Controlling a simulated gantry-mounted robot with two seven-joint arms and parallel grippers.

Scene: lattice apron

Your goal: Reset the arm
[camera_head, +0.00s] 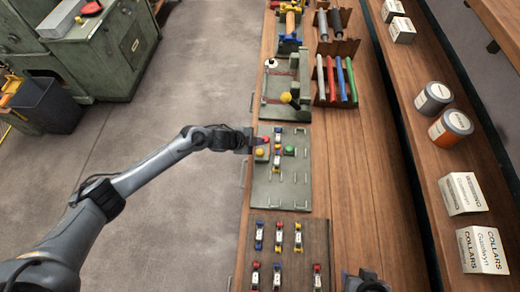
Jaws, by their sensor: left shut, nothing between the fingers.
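My left arm reaches in from the lower left over the floor to the bench. My left gripper (262,142) is shut and empty at the left edge of a grey-green panel (295,190). Whether the fingers touch anything there cannot be told. A dark rounded part of my other arm shows at the bottom edge, but its gripper is not visible.
A board (290,240) with several small switches lies nearer. Beyond the panel are a fixture with a yellow knob (286,97) and a rack of coloured rods (330,80). Cans (433,98) and boxes (483,250) stand on the right shelf. The wooden bench right of the panel is clear.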

